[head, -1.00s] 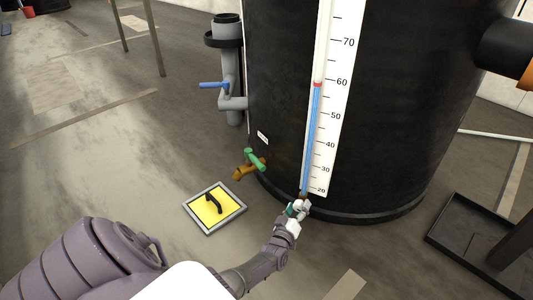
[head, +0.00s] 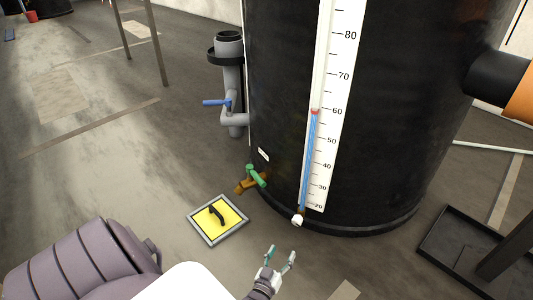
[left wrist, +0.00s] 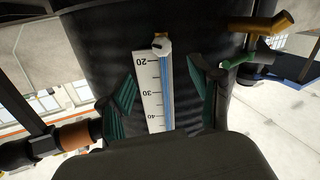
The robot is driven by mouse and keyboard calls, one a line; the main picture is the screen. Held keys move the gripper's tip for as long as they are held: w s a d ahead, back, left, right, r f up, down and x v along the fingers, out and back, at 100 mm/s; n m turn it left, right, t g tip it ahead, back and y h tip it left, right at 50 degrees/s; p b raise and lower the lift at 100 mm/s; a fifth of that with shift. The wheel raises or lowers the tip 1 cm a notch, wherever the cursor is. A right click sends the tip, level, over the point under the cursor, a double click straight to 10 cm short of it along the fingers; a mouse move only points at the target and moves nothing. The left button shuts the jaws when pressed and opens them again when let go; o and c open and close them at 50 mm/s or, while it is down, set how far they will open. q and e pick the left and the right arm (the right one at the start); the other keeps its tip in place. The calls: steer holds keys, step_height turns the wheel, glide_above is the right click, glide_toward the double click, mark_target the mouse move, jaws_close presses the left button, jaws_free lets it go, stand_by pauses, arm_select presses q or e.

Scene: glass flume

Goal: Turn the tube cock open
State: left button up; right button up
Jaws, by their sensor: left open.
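The tube cock (head: 298,221) is a small white knob with a brown fitting at the foot of the gauge tube on the black tank (head: 400,150). It also shows in the left wrist view (left wrist: 161,46), white with a dark mark. Its handle setting is too small to tell. The tube (head: 309,160) holds blue liquid, with a red marker near 60 on the white scale (head: 333,110). My left gripper (head: 281,256) is open and empty, apart from the cock and nearer to me. In the left wrist view its fingers (left wrist: 162,75) flank the scale. My right gripper is out of view.
A brown tap with a green handle (head: 257,176) sits left of the cock. A yellow hatch with a black handle (head: 218,220) lies on the floor. A grey pipe with a blue lever (head: 217,102) stands behind. A black tray (head: 450,240) is at the right.

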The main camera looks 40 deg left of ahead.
arm_select(q)
steer(key=s+d+r+m+g+h+p, duration=0.2)
steer(key=s+p, duration=0.5)
steer(key=p, duration=0.4)
steer(key=s+d+r+m+g+h+p, duration=0.2)
steer(key=s+d+r+g+p, duration=0.3)
steer(key=s+p, duration=0.3)
steer(key=h+p, duration=0.1)
steer(key=p, duration=0.1)
steer(key=shift+m+g+p, duration=0.3)
steer(key=shift+g+p, duration=0.1)
steer(key=shift+w+d+r, duration=0.1)
